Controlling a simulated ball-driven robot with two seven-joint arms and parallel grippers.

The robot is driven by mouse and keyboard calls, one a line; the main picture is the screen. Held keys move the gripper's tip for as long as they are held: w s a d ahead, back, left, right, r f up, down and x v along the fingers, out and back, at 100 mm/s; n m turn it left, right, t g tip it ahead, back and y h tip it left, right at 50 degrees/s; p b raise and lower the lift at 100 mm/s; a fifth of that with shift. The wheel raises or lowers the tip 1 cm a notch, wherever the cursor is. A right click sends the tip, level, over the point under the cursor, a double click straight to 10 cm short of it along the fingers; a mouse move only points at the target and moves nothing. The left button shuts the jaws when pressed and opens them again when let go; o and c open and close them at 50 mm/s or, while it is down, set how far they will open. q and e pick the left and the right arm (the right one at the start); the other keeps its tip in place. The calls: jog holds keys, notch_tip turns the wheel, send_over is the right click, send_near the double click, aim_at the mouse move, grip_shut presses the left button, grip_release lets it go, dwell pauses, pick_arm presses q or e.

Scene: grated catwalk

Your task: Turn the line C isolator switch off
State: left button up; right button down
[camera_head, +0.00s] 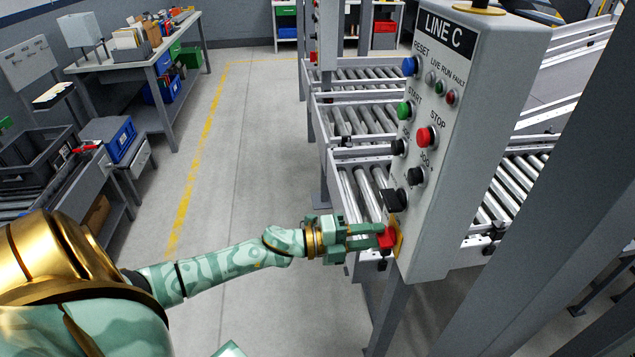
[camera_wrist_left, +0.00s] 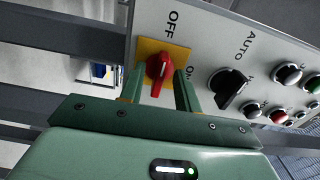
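The line C isolator switch is a red rotary handle (camera_head: 387,238) on a yellow plate (camera_head: 399,241) at the foot of the grey LINE C panel. In the left wrist view the red handle (camera_wrist_left: 159,74) stands out from the yellow plate (camera_wrist_left: 150,48), with OFF above it and ON to its right. Its long side runs roughly up-down there; which mark it points to is hard to tell. My left gripper (camera_head: 376,236) is at the switch, its fingers (camera_wrist_left: 160,90) apart on either side of the handle, with a gap on the left. My right gripper is out of view.
The panel (camera_head: 452,130) also carries a black selector (camera_wrist_left: 228,87) beside the switch and several push buttons, including red STOP (camera_head: 426,136). Roller conveyors (camera_head: 365,195) lie behind it. A support leg (camera_head: 388,315) stands below. The floor (camera_head: 255,160) to the left is clear.

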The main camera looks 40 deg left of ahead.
pick_arm(q)
jog(key=v, duration=1.5)
jog(key=shift+b, duration=0.35)
jog(key=shift+s+a, duration=0.1)
